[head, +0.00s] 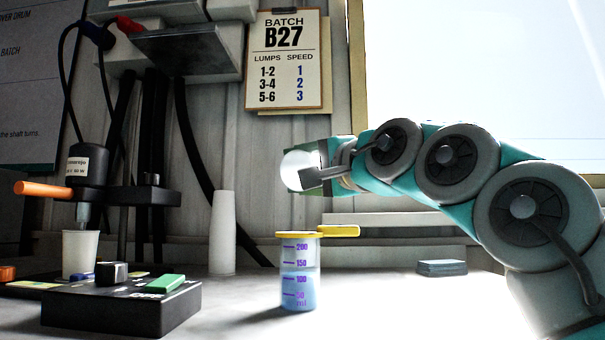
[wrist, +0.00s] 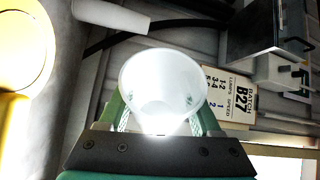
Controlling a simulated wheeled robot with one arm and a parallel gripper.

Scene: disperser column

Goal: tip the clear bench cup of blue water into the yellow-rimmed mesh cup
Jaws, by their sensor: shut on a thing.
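The yellow-rimmed cup (head: 299,262) stands upright on the bench in the head view, with a yellow handle to the right.
A black control box (head: 120,305) with a green switch is at the front left. Behind it a mixer with an orange handle (head: 42,190) stands over a white cup (head: 80,252). A tall white cylinder (head: 222,235) stands behind. Grey pads (head: 441,267) lie right.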

